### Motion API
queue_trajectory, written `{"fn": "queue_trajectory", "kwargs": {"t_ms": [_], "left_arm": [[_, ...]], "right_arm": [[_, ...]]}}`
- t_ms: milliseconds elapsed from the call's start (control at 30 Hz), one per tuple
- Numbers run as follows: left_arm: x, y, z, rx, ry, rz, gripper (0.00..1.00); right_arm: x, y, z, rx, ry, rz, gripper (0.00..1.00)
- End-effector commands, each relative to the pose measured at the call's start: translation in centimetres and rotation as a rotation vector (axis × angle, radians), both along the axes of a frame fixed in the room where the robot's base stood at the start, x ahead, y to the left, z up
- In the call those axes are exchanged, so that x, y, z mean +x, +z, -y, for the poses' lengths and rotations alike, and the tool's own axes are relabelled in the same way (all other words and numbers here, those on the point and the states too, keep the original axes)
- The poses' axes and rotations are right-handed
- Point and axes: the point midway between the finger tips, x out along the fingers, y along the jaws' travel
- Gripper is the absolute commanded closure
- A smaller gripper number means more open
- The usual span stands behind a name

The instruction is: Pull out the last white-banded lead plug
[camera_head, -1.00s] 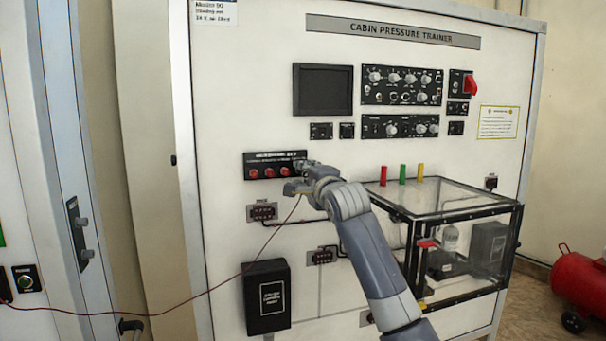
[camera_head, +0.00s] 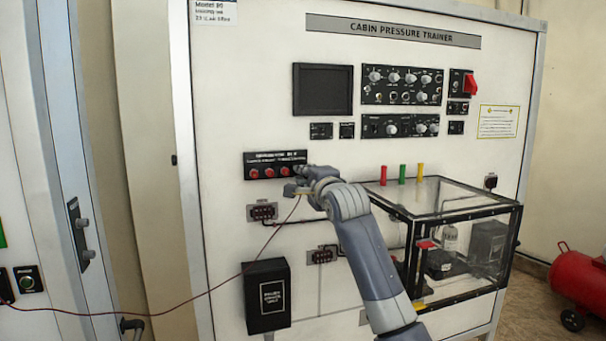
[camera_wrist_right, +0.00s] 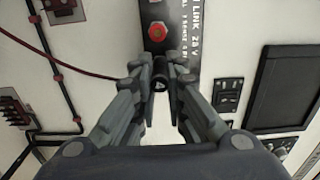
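A black socket panel (camera_head: 275,165) with red sockets (camera_head: 268,173) is on the white trainer wall. My right gripper (camera_head: 294,188) is at the lower right end of this panel. In the right wrist view, the fingers of my right gripper (camera_wrist_right: 159,70) close on a small dark plug with a pale mark on its end, the white-banded lead plug (camera_wrist_right: 160,82). A red socket (camera_wrist_right: 157,33) shows just beyond it. A thin dark red lead (camera_head: 190,300) runs from the gripper down to the left. I cannot tell whether the plug tip is still in a socket. My left gripper is not in view.
Below the panel are a terminal block (camera_head: 263,212) and a black box (camera_head: 267,297). A clear chamber (camera_head: 470,200) with coloured posts stands to the right. A screen (camera_head: 323,90) and knob panels (camera_head: 402,84) are above. The lead hangs across to the left cabinet.

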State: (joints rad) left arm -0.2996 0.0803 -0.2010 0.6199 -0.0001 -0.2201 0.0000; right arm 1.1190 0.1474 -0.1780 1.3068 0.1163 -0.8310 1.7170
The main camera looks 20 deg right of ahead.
Motion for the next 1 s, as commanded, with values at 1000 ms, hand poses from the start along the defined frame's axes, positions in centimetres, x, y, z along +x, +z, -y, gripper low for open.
{"fn": "queue_trajectory", "kwargs": {"t_ms": [1000], "left_arm": [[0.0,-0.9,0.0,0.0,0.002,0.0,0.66]], "right_arm": [[-2.8,-0.1,0.1,0.001,0.001,0.0,1.0]]}}
